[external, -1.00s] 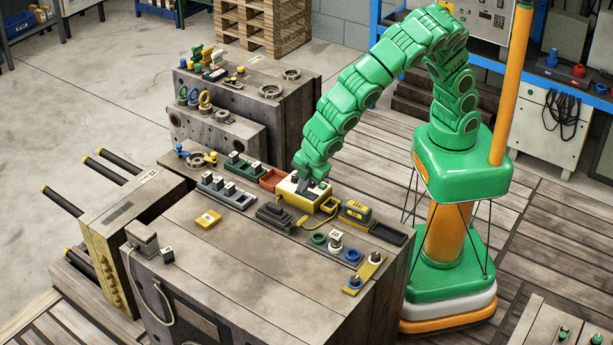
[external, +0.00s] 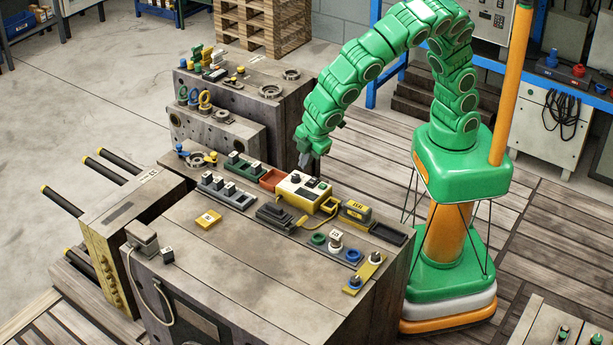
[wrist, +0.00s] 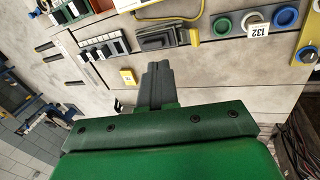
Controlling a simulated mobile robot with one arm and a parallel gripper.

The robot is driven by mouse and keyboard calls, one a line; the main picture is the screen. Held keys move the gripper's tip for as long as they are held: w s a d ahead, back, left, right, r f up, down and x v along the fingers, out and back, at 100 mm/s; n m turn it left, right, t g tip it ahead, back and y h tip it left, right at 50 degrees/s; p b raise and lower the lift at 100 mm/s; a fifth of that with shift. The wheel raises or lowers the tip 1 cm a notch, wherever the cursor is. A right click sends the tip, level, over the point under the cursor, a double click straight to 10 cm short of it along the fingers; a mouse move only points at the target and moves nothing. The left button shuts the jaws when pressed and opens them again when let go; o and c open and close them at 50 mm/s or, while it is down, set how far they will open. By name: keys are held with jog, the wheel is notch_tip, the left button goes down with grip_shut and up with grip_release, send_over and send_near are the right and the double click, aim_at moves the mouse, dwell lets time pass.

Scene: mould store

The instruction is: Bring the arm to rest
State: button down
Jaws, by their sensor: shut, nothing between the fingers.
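My green arm arches over from its base at the right. My gripper (external: 308,161) points down just above the yellow and white box (external: 303,191) on the worktop (external: 225,255), apart from it. In the wrist view my dark gripper fingers (wrist: 157,75) are together with nothing held. Past the fingers there, the worktop (wrist: 225,85) shows with a black pedal-like block (wrist: 168,38) on it.
On the worktop stand a red tray (external: 272,179), a grey strip with black switches (external: 228,190), a yellow block (external: 208,219), and green and blue rings. A taller block with parts (external: 255,85) stands behind. Air above the worktop's front is clear.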

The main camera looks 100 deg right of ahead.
jog(key=s+d+r+m+y, duration=0.2)
jog(key=s+d+r+m, duration=0.4)
jog(key=s+d+r, duration=1)
jog(key=s+d+f+m+g, duration=0.1)
jog(key=s+d+f+g, duration=0.1)
jog(key=s, duration=0.8)
jog(key=s+d+f+g, duration=0.2)
jog(key=s+f, duration=0.1)
jog(key=s, duration=0.8)
jog(key=shift+d+f+m, duration=0.2)
jog(key=shift+f+m, duration=0.2)
